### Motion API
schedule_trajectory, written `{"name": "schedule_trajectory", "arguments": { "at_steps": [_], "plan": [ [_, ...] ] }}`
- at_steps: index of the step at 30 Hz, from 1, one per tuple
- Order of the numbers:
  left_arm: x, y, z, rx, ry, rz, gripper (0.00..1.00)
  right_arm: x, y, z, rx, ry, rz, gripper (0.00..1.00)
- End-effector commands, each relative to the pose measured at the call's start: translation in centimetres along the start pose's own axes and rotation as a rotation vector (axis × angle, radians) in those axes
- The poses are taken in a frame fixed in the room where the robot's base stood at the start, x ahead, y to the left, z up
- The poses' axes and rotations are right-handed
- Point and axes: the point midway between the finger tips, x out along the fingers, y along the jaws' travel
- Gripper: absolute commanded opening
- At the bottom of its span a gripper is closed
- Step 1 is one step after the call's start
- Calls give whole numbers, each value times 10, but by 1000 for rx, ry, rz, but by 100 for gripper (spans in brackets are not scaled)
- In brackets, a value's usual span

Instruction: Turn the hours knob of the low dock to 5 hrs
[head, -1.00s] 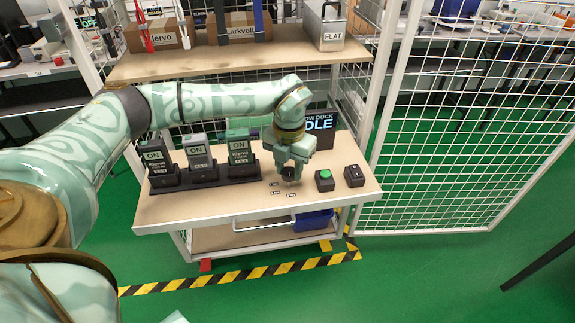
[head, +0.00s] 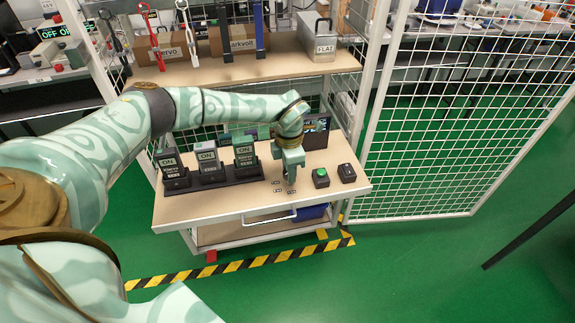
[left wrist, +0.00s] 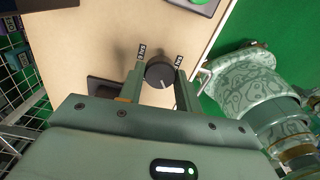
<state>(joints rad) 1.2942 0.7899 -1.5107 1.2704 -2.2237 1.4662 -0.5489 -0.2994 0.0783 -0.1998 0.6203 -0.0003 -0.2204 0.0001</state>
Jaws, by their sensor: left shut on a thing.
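The hours knob (left wrist: 160,73) is a round dark knob with a white pointer line, seen between the fingers in the left wrist view. The line points toward the lower edge of that view, slightly right. Small hrs labels show either side of it, too small to read surely. My left gripper (head: 290,181) points down at the low dock's bench top (head: 220,207) and is shut on the knob. In the head view the hand and fingers hide the knob. Several small labels (head: 278,190) lie around it. The dock's screen (head: 316,130) is partly hidden and unreadable. My right gripper is not in view.
A green button box (head: 321,178) and a dark switch box (head: 346,173) stand right of the gripper. Several testers reading ON stand in a black cradle (head: 215,183) to the left. A shelf (head: 200,72) hangs above, and a wire mesh fence (head: 440,130) stands right.

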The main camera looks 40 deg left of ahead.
Motion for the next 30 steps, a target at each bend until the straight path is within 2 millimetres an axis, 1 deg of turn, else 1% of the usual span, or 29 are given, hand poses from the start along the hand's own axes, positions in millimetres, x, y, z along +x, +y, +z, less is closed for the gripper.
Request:
{"name": "schedule_trajectory", "arguments": {
  "at_steps": [1, 9, 25, 26, 27, 28, 30],
  "plan": [
    [-3, 0, 0, 21, -2, 2, 11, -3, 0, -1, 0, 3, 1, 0],
    [-1, 0, 0, 115, -2, 1, 11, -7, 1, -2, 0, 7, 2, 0],
    [0, 0, 0, 136, -2, 1, 11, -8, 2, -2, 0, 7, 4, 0],
    [0, 0, 0, 136, -2, 1, 39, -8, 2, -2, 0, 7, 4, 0],
    [0, 0, 0, 135, -2, 1, 50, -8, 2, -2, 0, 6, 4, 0],
    [0, 0, 0, 135, -1, 1, 56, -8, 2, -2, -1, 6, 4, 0],
    [0, 0, 0, 135, -1, 1, 56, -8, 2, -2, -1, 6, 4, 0]
  ]
}}
